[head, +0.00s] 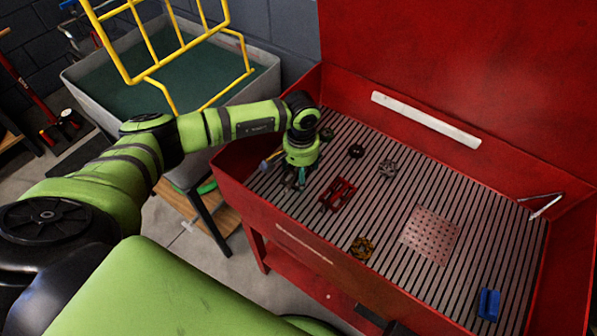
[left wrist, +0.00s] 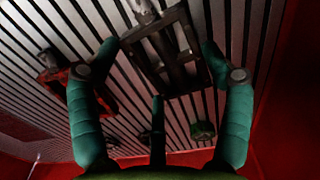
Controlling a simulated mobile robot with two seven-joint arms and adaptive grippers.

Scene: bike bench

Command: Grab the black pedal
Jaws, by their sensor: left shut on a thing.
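The black pedal (left wrist: 165,58), a dark rectangular frame with a metal spindle, lies between the fingers of my left gripper (left wrist: 160,55) in the left wrist view. The fingers are shut on it from both sides, with the slatted surface close behind. In the head view my left gripper (head: 295,182) points down at the left end of the red bench tray, and it hides most of the pedal. I cannot tell whether the pedal touches the slats. My right gripper is not in view.
A red pedal (head: 338,195) lies close right of the gripper. A black round part (head: 356,151), a grey cog (head: 388,168), a gold part (head: 361,248), a perforated plate (head: 430,235) and a blue block (head: 488,303) lie farther right. Raised red walls surround the tray.

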